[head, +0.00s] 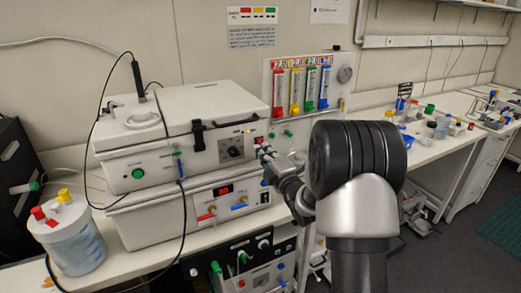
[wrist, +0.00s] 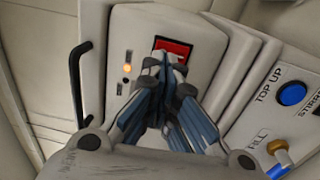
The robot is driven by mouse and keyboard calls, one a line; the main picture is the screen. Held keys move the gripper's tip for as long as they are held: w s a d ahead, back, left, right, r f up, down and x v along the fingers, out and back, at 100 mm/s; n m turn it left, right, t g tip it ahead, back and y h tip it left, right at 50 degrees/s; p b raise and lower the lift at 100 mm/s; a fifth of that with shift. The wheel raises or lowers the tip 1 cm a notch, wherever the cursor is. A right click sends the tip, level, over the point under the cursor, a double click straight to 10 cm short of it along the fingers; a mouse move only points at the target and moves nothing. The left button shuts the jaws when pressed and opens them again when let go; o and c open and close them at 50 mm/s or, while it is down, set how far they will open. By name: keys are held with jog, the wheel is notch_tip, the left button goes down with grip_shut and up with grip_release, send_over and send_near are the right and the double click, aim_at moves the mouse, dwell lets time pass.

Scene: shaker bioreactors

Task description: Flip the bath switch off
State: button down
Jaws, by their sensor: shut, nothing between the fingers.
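A red rocker switch (wrist: 172,47) sits on a pale panel in the wrist view, partly hidden by my fingertips. An orange lamp (wrist: 127,68) glows to its left. My gripper (wrist: 164,62) is shut and empty, with its fingertips overlapping the lower edge of the switch; I cannot tell whether they touch it. In the head view my gripper (head: 264,151) is at the right end of the upper white unit's front, just below a small red switch (head: 258,140). Which way the rocker is tipped is unclear.
A dark handle (wrist: 77,85) stands out left of the panel. A blue button (wrist: 292,94) marked TOP UP is on the right. A jar with colored caps (head: 73,238) stands at the bench's left.

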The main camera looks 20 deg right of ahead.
jog(key=shift+w+r, duration=0.1)
jog(key=shift+w, duration=0.75)
jog(key=shift+w+b, duration=0.1)
jog(key=shift+b, duration=0.35)
jog(key=shift+w+b, duration=0.2)
jog(key=shift+b, duration=0.45)
jog(key=shift+r+p, duration=0.2)
jog(key=shift+p, duration=0.1)
